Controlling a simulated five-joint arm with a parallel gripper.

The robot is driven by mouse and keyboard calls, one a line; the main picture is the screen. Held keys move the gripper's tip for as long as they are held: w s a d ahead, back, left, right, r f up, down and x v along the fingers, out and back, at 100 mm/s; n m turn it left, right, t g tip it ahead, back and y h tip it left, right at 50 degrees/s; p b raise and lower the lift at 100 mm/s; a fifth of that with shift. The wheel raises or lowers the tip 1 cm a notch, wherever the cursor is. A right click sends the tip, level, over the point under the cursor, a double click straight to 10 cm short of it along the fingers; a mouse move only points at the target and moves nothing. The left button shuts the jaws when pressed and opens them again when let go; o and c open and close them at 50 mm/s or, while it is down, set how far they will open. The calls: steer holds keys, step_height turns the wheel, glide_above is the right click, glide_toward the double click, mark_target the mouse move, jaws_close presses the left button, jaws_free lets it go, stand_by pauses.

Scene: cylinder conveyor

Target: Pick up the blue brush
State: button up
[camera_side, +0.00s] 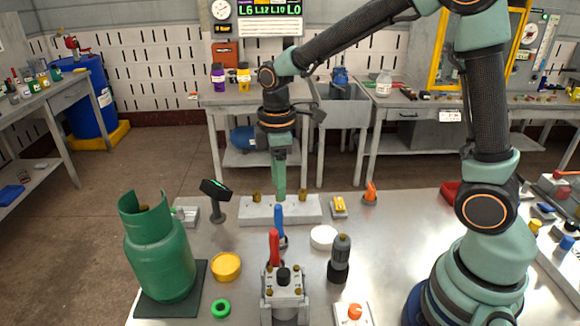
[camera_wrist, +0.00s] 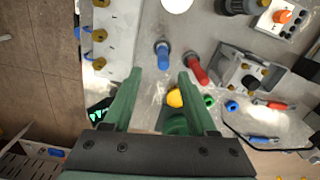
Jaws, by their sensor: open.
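The blue brush (camera_side: 279,222) stands upright on the metal table, its blue handle pointing up. A red-handled tool (camera_side: 274,246) stands in front of it, by a grey fixture. In the wrist view the blue brush (camera_wrist: 163,52) shows from above, just beyond the gap between my fingertips, with the red tool (camera_wrist: 197,70) to its right. My gripper (camera_side: 279,198) points down with green fingers, close above and apparently behind the brush handle. It is open and empty, its two fingers spread in the wrist view (camera_wrist: 160,74). Any contact with the brush cannot be told.
A white block (camera_side: 305,210) with brass knobs lies behind the brush. A white disc (camera_side: 323,236) and dark bottle (camera_side: 340,257) stand right. The grey fixture (camera_side: 285,296) is in front. A yellow lid (camera_side: 226,267), green ring (camera_side: 221,308) and green gas cylinder (camera_side: 160,250) stand left.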

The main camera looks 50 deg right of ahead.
mark_target(278, 206)
steer(key=shift+s+a+f, duration=0.1)
steer(key=shift+a+f, duration=0.05)
steer(key=shift+f, duration=1.85)
steer(key=shift+s+a+f, duration=0.1)
steer(key=shift+a+f, duration=0.05)
steer(key=shift+f, duration=1.8)
jaws_close()
